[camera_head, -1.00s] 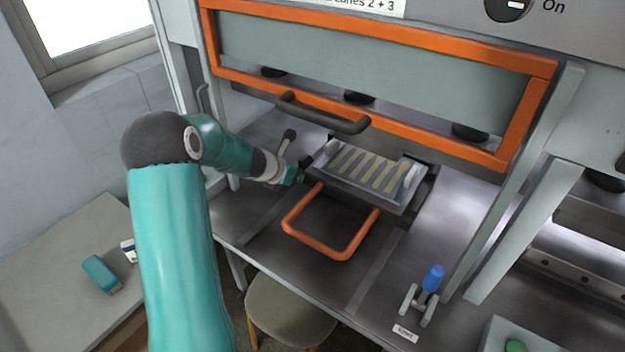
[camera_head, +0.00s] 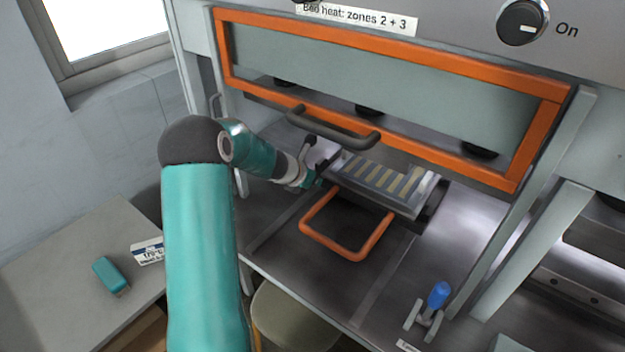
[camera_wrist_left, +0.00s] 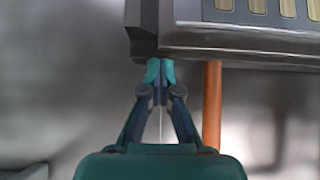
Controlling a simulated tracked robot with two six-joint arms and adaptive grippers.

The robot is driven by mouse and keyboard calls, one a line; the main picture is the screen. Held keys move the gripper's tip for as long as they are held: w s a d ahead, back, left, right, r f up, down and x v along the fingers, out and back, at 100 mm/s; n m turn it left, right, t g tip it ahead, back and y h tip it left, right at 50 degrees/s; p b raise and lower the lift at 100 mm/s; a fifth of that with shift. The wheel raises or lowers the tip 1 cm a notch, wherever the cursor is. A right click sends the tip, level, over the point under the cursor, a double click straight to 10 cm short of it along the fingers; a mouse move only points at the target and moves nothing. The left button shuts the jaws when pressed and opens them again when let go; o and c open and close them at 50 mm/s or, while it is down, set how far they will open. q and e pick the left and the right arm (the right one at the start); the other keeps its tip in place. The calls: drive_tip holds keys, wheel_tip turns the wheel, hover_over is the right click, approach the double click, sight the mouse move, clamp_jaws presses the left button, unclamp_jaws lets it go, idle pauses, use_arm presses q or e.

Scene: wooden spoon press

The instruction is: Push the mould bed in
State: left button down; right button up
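The mould bed (camera_head: 412,207) is a grey metal tray with pale bar-shaped moulds in it. It sits partly under the orange-framed press door, with its orange loop handle (camera_head: 337,252) sticking out to the front. My left gripper (camera_head: 319,178) is at the bed's front left corner, beside the handle. In the left wrist view its fingertips (camera_wrist_left: 159,71) are together with nothing between them. They meet the bed's front edge (camera_wrist_left: 235,49), just left of the handle bar (camera_wrist_left: 212,105). My right gripper is not in view.
The door's dark handle (camera_head: 332,130) hangs above the bed. A small dark-knobbed lever (camera_head: 307,150) stands near my left gripper. A blue-handled lever (camera_head: 438,295) is at the front right. A side table (camera_head: 60,265) at the left holds a teal object (camera_head: 110,274) and a card (camera_head: 147,251).

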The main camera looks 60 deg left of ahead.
use_arm(q)
drive_tip(key=s, duration=0.1)
drive_tip(key=b, duration=0.1)
drive_tip(key=s, duration=0.1)
drive_tip(key=shift+s+d+f+b, duration=0.25)
drive_tip(key=shift+s+d+b, duration=0.05)
drive_tip(key=p+v, duration=0.2)
drive_tip(key=v, duration=0.9)
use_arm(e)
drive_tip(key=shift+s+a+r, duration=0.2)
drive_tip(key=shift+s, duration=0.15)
use_arm(q)
drive_tip(key=shift+s, duration=0.15)
